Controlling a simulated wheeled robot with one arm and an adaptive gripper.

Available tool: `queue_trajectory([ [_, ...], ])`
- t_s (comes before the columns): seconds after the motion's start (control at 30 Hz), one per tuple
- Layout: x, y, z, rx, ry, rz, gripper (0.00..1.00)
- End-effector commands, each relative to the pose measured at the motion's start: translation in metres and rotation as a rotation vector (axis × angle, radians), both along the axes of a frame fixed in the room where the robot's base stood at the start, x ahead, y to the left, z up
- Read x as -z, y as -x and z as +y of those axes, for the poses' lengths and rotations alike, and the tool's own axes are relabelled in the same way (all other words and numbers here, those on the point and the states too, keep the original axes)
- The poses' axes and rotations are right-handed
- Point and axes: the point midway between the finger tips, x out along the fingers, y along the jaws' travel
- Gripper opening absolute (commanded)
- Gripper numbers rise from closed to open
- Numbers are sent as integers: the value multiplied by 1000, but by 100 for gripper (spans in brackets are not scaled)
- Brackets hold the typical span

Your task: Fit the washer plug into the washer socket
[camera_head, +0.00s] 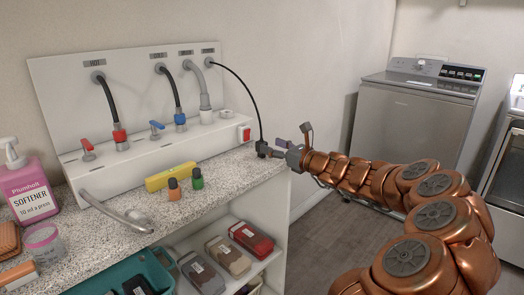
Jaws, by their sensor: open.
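The washer plug (262,147) is small and black, at the end of a thin black cable that arches down from the rightmost panel hole. It is at the right edge of the speckled counter. My gripper (277,149) is open, just right of the plug, with its fingers pointing left toward it. At this size I cannot tell whether the fingers touch or straddle the plug. The likely washer socket is by the red switch (245,133) on the right end of the white ledge; its holes are too small to make out.
Hoses with red (119,136) and blue (180,119) fittings and a grey drain hose (203,93) hang along the white panel. A yellow block (170,177) and two small bottles stand on the counter (225,172). A washer (408,118) stands behind my arm.

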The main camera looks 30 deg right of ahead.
Motion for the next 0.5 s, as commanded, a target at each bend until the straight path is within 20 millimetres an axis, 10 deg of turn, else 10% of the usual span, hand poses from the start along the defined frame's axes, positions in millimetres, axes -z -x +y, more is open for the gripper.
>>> queue_trajectory([
  [0.5,1,-52,11,-2,2,0,60],
])
